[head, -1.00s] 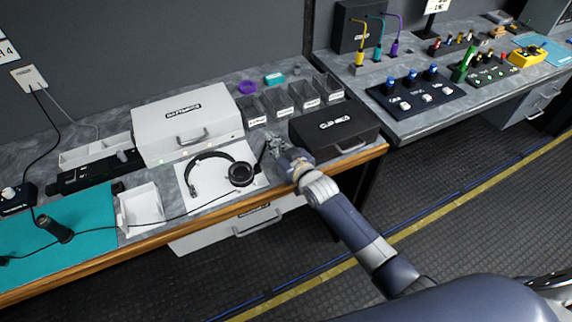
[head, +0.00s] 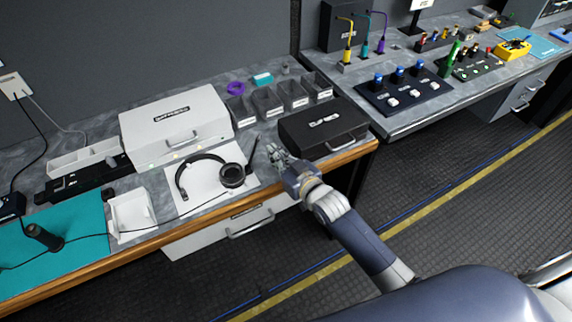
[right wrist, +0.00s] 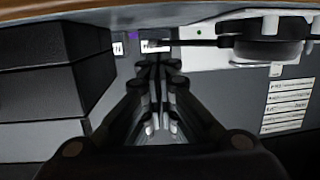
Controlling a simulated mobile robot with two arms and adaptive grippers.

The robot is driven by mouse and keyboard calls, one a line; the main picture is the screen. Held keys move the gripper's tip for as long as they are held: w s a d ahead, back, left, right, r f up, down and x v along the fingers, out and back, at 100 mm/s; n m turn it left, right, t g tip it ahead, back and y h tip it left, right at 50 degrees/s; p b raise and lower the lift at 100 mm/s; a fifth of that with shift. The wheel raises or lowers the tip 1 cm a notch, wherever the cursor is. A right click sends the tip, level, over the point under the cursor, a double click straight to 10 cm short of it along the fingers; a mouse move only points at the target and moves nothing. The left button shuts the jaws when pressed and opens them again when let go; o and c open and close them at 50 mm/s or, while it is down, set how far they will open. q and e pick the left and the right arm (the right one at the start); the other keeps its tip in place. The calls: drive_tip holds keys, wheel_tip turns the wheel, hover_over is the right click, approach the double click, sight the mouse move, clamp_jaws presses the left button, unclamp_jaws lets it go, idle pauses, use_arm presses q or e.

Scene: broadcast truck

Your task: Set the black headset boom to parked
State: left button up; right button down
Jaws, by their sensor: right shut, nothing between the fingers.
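The black headset (head: 206,158) lies on a white sheet on the near bench, its round ear cup (head: 232,175) at the right. Its thin boom (head: 252,150) sticks out from the ear cup toward the back right. My right gripper (head: 274,151) is shut and empty, just right of the boom and apart from it. In the right wrist view the closed fingers (right wrist: 157,72) are at the middle, with the ear cup (right wrist: 262,46) at upper right and the boom (right wrist: 196,42) reaching left from it. My left gripper is out of view.
A black case (head: 322,128) stands right of my gripper, close to it. A white case (head: 175,128) and grey bins (head: 268,103) stand behind. A white tray (head: 131,214) and teal mat (head: 75,235) lie left. The wooden bench edge (head: 200,217) runs in front.

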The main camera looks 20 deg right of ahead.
sight(254, 151)
drive_tip(key=v, duration=0.5)
drive_tip(key=shift+d+r, duration=0.1)
drive_tip(key=shift+r, duration=0.05)
wheel_tip(254, 151, up, 4)
drive_tip(key=d+m+g+h+p, duration=0.2)
drive_tip(key=m+p, duration=0.1)
drive_tip(key=m, duration=1.1)
drive_tip(key=x, duration=0.3)
drive_tip(key=p+x, duration=0.1)
drive_tip(key=x, duration=0.5)
drive_tip(key=shift+w+a+f+p, duration=0.15)
drive_tip(key=shift+a+f+p, duration=0.05)
drive_tip(key=shift+a+p, duration=0.15)
drive_tip(key=shift+w+a+f+p, duration=0.15)
drive_tip(key=shift+a+f, duration=0.2)
drive_tip(key=shift+a, duration=0.1)
drive_tip(key=shift+w+a+f+p, duration=0.2)
drive_tip(key=shift+a+f, duration=0.1)
drive_tip(key=shift+a, duration=0.1)
drive_tip(key=shift+w+a+f, duration=0.25)
drive_tip(key=shift+a+f, duration=0.2)
drive_tip(key=shift+a, duration=0.15)
